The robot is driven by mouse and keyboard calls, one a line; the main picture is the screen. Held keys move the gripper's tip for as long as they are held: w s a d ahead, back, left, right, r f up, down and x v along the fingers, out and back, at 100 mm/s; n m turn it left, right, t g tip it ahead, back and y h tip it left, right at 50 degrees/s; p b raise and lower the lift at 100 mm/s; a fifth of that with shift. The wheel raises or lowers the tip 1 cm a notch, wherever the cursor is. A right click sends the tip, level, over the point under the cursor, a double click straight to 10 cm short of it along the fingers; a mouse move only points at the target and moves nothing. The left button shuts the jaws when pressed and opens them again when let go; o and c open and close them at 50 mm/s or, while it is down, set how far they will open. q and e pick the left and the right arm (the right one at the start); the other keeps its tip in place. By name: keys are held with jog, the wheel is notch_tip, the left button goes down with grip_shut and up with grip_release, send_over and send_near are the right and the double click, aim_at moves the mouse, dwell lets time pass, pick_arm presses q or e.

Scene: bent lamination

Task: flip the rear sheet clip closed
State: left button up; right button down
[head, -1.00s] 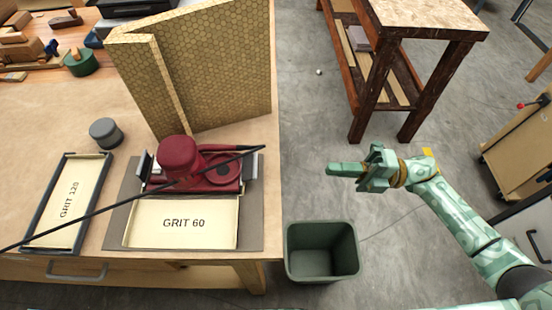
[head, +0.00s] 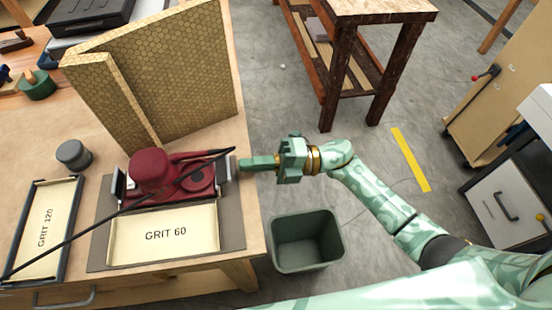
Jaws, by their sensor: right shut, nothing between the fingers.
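A dark red sander (head: 172,177) with a round knob lies on a grey mat (head: 100,258) on the workbench. My right gripper (head: 244,164) is shut and empty, fingers pointing left. Its tips are right beside the right-end clip; I cannot tell whether they touch it. My left gripper is not in view.
A tall honeycomb panel (head: 180,80) stands behind. A green bin (head: 308,240) is below the bench's right edge.

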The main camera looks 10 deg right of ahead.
aim_at(229, 166)
jog(key=shift+a+r, duration=0.1)
jog(key=shift+a, duration=0.6)
